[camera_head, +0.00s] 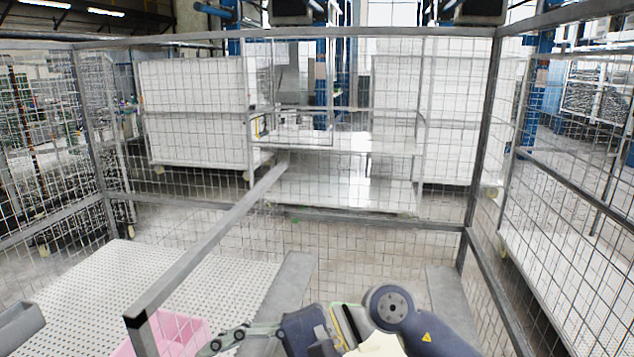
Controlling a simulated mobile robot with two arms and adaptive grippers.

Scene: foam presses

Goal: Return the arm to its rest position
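My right arm comes in from the bottom right and bends across the bottom centre. Its gripper (225,342) points left, beside the upper right part of a pink open box (172,330). I see the finger linkage side-on, and the gap between the fingers cannot be made out. I cannot tell whether the gripper touches the box, and nothing is visibly held. My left arm and gripper are not in view.
A white perforated surface (150,280) lies at lower left, with a grey part (16,326) at its left edge. A grey metal bar (205,245) slopes across it. Wire mesh panels (370,190) enclose the area. White foam stacks (195,110) stand behind the mesh.

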